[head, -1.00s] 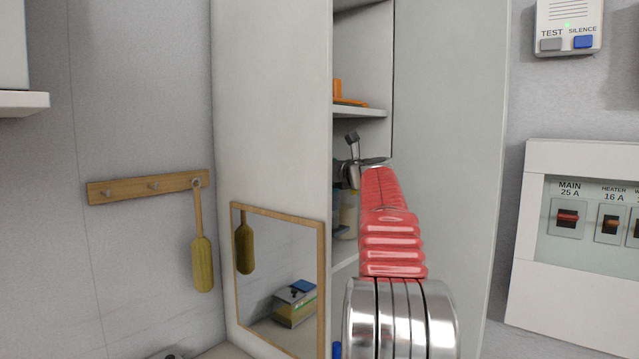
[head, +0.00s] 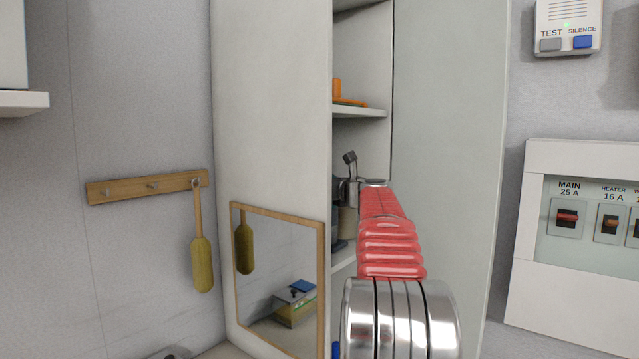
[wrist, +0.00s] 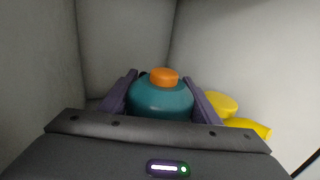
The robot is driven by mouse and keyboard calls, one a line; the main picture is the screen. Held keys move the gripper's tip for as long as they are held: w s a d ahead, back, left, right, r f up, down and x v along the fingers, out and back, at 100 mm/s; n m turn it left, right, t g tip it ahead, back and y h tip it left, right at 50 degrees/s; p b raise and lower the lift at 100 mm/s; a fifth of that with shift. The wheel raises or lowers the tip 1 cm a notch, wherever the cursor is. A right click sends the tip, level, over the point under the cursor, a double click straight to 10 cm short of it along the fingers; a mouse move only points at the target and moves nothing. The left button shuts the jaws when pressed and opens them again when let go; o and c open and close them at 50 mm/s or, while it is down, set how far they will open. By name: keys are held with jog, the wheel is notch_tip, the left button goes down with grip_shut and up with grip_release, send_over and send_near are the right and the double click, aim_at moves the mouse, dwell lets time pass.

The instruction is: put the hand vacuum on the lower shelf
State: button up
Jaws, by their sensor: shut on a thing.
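The hand vacuum (wrist: 160,100) appears to be the rounded teal body with an orange knob on top in the wrist view. It sits between the two purple fingers of my gripper (wrist: 161,78), which is shut on it. In the head view my arm reaches into the tall pale cabinet, and its red links hide most of the gripper and the held thing. The lower shelf (head: 343,261) shows as a short strip of pale board left of my arm, below the gripper. I cannot tell whether the vacuum touches it.
A yellow thing (wrist: 245,122) lies right of the held vacuum, close to the finger. The upper shelf (head: 358,112) above holds an orange item (head: 340,92). The cabinet's side wall (head: 272,120) and open door (head: 450,130) flank the narrow opening. A framed mirror (head: 278,275) hangs on the side.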

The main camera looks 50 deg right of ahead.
jog(key=shift+r, duration=0.1)
jog(key=o, duration=1.6)
jog(key=shift+o, duration=0.2)
jog(key=v, duration=1.2)
jog(key=shift+s, duration=0.1)
